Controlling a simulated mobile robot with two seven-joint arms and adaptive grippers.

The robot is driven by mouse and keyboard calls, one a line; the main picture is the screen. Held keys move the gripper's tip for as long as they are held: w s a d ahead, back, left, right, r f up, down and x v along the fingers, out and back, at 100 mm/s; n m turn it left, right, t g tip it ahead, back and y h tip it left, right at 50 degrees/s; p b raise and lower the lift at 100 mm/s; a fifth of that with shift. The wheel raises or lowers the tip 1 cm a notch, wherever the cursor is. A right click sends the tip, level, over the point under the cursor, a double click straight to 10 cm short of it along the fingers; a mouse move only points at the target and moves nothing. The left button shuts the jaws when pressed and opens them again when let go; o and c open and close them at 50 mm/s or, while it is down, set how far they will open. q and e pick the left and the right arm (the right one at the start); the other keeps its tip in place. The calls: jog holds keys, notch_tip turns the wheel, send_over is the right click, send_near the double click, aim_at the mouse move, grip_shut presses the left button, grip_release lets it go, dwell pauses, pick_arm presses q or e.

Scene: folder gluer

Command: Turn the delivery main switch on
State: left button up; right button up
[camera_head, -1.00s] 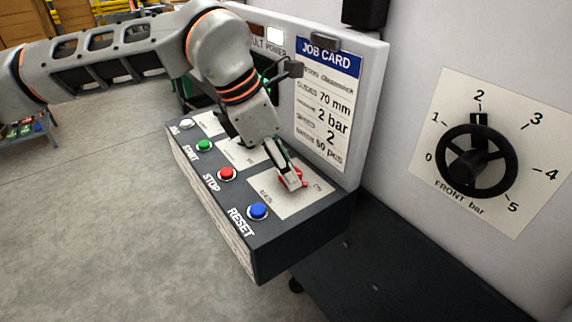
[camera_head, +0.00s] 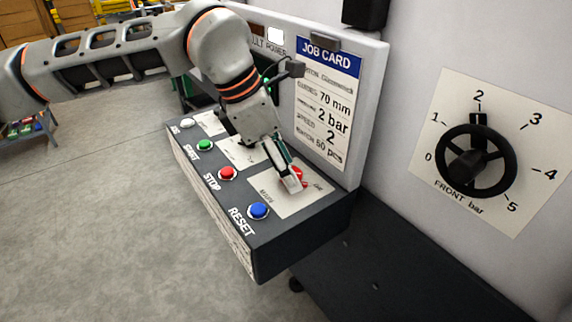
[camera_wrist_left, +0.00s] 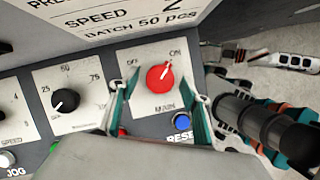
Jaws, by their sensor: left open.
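The delivery main switch is a red round knob (camera_wrist_left: 160,77) on a white plate marked OFF, ON and MAIN. Its white mark points up and right, toward ON in the wrist view. In the head view the red knob (camera_head: 299,174) shows partly behind my fingers, at the right end of the sloped panel. My left gripper (camera_head: 291,183) is over the plate. In the wrist view my left gripper (camera_wrist_left: 161,92) is open, with one teal-lined finger on each side of the knob's lower part. I cannot tell whether the fingers touch it. My right gripper is not seen.
The blue RESET button (camera_head: 258,211) sits close to the fingers. The red STOP (camera_head: 227,174) and green START (camera_head: 205,146) buttons line the panel's front edge. The job card (camera_head: 326,95) stands behind; a black handwheel (camera_head: 470,162) is at right.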

pick_arm(q)
jog(key=v, duration=1.2)
